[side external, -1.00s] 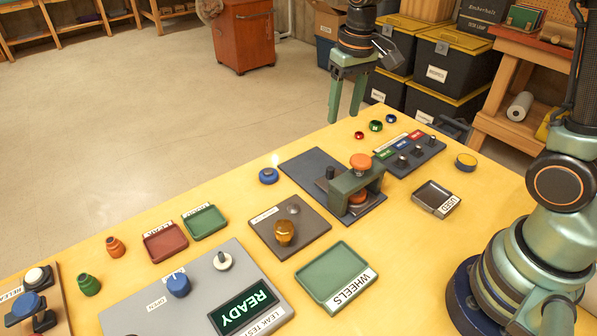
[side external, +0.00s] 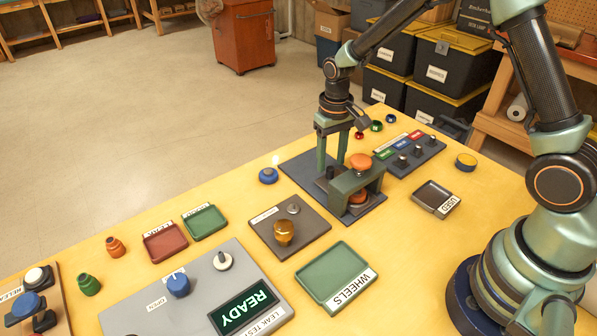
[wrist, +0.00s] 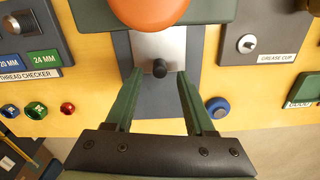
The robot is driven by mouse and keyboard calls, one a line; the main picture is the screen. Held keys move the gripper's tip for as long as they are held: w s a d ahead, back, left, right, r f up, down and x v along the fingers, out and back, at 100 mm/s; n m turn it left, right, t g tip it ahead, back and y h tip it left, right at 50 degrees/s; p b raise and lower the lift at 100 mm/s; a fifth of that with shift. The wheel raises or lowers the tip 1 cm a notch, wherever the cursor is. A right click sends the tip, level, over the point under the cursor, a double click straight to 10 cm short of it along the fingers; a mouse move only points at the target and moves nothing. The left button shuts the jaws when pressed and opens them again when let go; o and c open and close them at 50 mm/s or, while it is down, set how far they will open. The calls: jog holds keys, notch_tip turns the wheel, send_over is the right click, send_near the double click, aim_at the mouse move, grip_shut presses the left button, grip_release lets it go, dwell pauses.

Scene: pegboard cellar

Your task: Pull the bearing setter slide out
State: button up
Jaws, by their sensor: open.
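The bearing setter is a dark base plate (side external: 300,165) with a green bridge (side external: 366,183) and an orange knob (side external: 361,162) on top. In the wrist view its slide is a silver plate (wrist: 150,46) partly under the bridge, with a small black knob (wrist: 160,69) at its near end. My gripper (side external: 332,166) points down at the setter's end away from the bridge. In the wrist view its green fingers (wrist: 158,80) are open, one on each side of the black knob, with gaps on both sides. Whether the fingertips are level with the knob is unclear.
A thread checker board (side external: 408,153) lies behind the setter, with small colored caps (side external: 376,126) beside it. A grease cup board (side external: 262,232) is on the other side. A blue knob (side external: 268,176) stands near the setter's base. A USED tray (side external: 434,199) sits at right.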

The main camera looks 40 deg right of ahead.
jog(key=shift+f, duration=1.1)
grip_shut()
dwell(0.7)
